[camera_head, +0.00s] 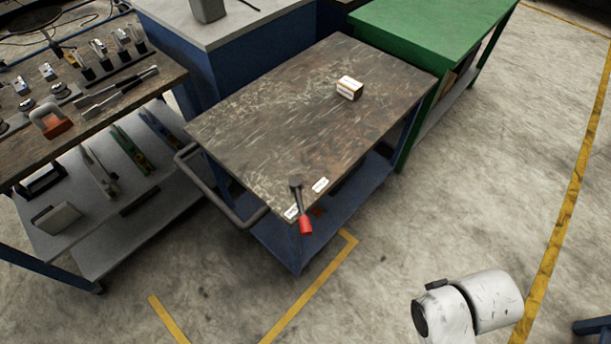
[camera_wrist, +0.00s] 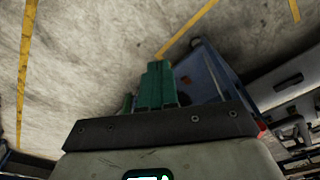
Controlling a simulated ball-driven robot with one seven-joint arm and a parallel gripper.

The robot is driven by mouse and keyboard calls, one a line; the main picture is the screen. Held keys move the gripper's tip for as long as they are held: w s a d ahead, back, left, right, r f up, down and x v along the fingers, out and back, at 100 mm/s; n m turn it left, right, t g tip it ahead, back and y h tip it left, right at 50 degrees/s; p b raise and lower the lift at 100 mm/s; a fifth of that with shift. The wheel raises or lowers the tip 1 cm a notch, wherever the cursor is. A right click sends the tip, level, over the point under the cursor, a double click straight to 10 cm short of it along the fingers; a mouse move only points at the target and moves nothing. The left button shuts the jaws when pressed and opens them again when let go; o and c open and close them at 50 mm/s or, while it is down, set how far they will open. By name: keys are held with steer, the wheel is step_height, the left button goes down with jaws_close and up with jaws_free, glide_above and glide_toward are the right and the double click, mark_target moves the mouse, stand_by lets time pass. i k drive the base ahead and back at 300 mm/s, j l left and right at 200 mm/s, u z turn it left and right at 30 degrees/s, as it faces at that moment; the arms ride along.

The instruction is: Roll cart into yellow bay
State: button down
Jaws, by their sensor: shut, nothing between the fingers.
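The cart (camera_head: 290,120) has a worn wooden top, a blue frame with a lower shelf, and a grey push handle (camera_head: 215,190) on its left end. Yellow floor lines (camera_head: 310,285) mark a bay at the bottom of the head view. The cart's near corner stands by the right-hand line and its corner mark; the cart hides the bay's far part. In the wrist view my gripper (camera_wrist: 158,85) has green fingers together and empty, in front of a blue frame (camera_wrist: 208,75) that looks like the cart's. I cannot tell whether they touch.
A small box (camera_head: 349,88) and a red-ended tool or lever (camera_head: 304,220) are on the cart. A tool-laden bench (camera_head: 85,105) stands left, a blue cabinet (camera_head: 225,50) behind, a green bench (camera_head: 430,40) right. The floor at right (camera_head: 480,190) is clear.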

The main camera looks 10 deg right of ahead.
mark_target(291, 121)
steer(key=i+j+u, duration=0.2)
steer(key=u, duration=0.15)
steer(key=i+j+u, duration=0.15)
steer(key=u, duration=0.2)
steer(key=i+u, duration=0.35)
